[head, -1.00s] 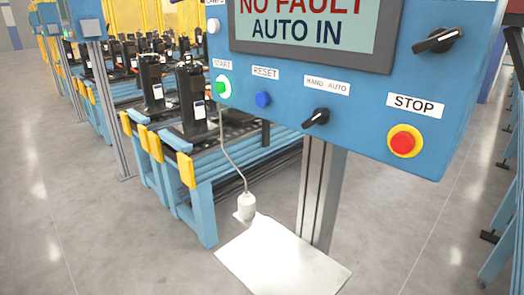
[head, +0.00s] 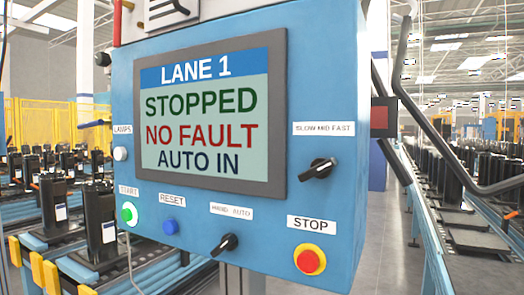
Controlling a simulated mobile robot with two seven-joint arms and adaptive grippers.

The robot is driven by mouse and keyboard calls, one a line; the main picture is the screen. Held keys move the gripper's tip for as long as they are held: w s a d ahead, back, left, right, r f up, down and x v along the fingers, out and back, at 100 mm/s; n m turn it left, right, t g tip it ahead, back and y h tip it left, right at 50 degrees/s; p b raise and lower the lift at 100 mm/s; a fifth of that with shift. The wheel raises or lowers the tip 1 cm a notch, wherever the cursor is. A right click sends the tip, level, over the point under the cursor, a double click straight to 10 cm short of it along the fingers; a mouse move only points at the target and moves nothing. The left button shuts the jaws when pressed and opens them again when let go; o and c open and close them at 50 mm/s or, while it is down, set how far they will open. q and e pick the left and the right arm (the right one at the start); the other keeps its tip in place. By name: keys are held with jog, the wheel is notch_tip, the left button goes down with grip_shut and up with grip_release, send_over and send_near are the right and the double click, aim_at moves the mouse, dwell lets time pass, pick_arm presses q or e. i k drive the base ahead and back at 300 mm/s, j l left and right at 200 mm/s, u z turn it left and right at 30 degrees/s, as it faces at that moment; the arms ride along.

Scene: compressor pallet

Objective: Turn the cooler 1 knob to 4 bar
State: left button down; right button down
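No knob labelled cooler 1 and no bar scale show in the head view. A blue control panel (head: 330,210) fills the middle. Its screen (head: 212,118) reads LANE 1, STOPPED, NO FAULT, AUTO IN. A black selector knob (head: 318,169) sits at the right under the label SLOW MID FAST. Another black knob (head: 224,244) sits below the screen under HAND AUTO. A red STOP button (head: 309,260), a green START button (head: 129,213) and a blue RESET button (head: 170,227) are on the lower face. Neither gripper is in view.
Conveyor lanes with black cylindrical units (head: 100,220) run along the left. Another blue-railed lane (head: 475,240) with dark units runs on the right. A dark bent rail (head: 425,125) stands right of the panel. Yellow fencing (head: 40,113) is behind on the left.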

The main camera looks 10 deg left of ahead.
aim_at(103, 60)
jog(key=u, duration=0.55)
jog(key=i+l+u, duration=0.3)
jog(key=i+j+u, duration=0.1)
jog(key=i+j, duration=0.6)
